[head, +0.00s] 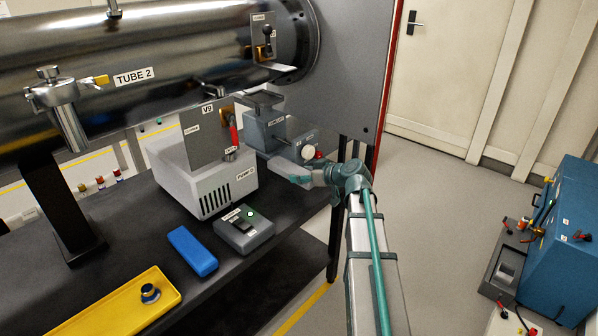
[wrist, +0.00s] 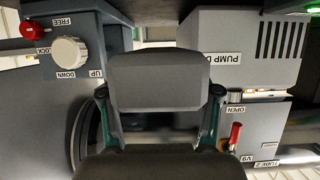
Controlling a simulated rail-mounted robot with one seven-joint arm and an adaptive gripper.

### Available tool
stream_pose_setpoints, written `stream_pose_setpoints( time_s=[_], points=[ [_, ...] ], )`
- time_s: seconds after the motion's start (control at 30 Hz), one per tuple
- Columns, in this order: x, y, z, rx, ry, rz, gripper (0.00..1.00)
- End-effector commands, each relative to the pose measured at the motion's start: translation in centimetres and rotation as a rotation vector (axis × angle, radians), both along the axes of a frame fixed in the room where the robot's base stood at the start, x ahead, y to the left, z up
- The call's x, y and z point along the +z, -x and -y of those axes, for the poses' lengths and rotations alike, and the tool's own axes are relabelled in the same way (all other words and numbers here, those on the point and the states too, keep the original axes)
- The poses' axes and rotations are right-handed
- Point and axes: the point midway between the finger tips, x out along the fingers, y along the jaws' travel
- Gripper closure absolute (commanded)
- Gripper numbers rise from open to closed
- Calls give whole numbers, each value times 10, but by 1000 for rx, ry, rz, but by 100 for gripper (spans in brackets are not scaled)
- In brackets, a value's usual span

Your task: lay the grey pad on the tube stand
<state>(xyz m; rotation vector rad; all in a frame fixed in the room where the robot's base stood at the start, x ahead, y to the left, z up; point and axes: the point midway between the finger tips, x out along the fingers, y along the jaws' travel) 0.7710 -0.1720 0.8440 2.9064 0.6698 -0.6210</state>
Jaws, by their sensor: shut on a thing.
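The grey pad (wrist: 158,78) is a block held between the two teal-edged fingers of my gripper (wrist: 159,108) in the wrist view. The tube stand (head: 258,132) is a blue-grey box with a dark flat top plate, below the end of the big tube. Its white UP/DOWN knob and red FREE/LOCK knob face me. It also shows at the left of the wrist view (wrist: 85,83), which looks upside down.
The pump (head: 205,178) stands left of the tube stand, with the V9 panel (head: 205,130) and its red handle. A grey control box (head: 244,232), blue case (head: 192,251) and yellow tray (head: 125,305) lie on the black bench. The tube (head: 150,70) hangs overhead.

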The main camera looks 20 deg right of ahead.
Motion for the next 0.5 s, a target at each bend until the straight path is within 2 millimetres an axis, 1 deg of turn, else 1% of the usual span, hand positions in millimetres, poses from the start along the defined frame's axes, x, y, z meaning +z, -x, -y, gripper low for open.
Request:
stream_pose_setpoints(
  time_s=[0.5],
  points=[
    [-43,0,0,-1,-2,0,93]
  ],
)
